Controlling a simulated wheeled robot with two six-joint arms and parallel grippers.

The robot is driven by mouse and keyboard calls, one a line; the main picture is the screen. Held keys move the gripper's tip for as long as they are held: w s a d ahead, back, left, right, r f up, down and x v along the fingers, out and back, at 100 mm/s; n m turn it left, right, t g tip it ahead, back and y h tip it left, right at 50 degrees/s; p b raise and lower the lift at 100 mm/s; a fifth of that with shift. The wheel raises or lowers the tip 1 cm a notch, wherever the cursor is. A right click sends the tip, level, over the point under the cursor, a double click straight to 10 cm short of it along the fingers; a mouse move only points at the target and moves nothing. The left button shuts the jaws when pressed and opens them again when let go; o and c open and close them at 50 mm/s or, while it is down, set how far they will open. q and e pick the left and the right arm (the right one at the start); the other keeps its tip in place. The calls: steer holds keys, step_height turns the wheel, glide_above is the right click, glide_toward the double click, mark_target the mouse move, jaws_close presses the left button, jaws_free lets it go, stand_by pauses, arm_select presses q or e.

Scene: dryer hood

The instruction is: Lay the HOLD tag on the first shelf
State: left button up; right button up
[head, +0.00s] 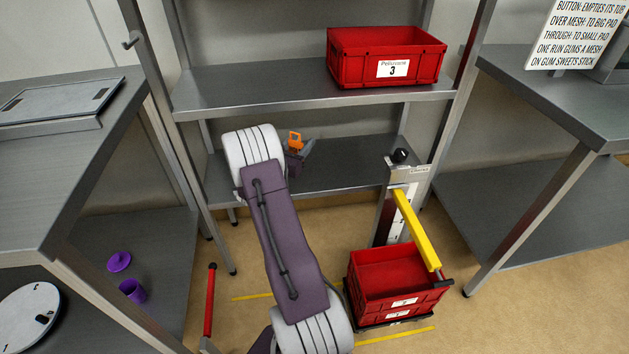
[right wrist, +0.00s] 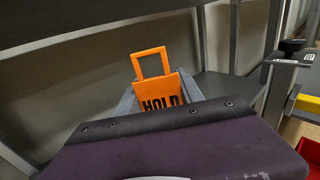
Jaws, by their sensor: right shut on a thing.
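The HOLD tag (head: 295,139) is orange with an open square loop at its top. In the right wrist view the tag (right wrist: 160,92) shows black HOLD lettering, its lower part hidden by my gripper. My right gripper (head: 296,160) is shut on it, with the loop pointing up and away. The tag appears in front of the rack's back, over the rack's lower shelf (head: 345,178); I cannot tell whether it touches anything there. The rack's upper shelf (head: 250,88) is above it. My left gripper is not in view.
A red crate (head: 385,62) labelled 3 stands on the upper shelf, at right. A post with a black knob (head: 400,156) and yellow bar (head: 417,232) stands before the lower shelf's right end, by stacked red crates (head: 392,272). The lower shelf's visible middle is bare.

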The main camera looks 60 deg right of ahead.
steer(key=s+d+f+m+g+b, duration=0.25)
steer(key=s+d+f+b, duration=0.25)
steer(key=s+d+b, duration=0.7)
steer(key=shift+n, duration=0.35)
steer(key=w+f, duration=0.2)
steer(key=w, duration=0.1)
steer(key=w+f+b, duration=0.1)
steer(key=w+f, duration=0.2)
steer(key=w+f+b, duration=0.1)
steer(key=w+f, duration=0.1)
steer(key=w, duration=0.1)
steer(key=shift+w+a+f, duration=0.15)
steer(key=shift+a, duration=0.25)
steer(key=shift+w+b, duration=0.3)
steer(key=shift+w, duration=0.15)
step_height(320, 180, down, 4)
steer(key=b, duration=0.3)
steer(key=shift+f, duration=0.25)
steer(key=shift+r, duration=0.25)
steer(key=shift+f, duration=0.1)
steer(key=o, duration=1.3)
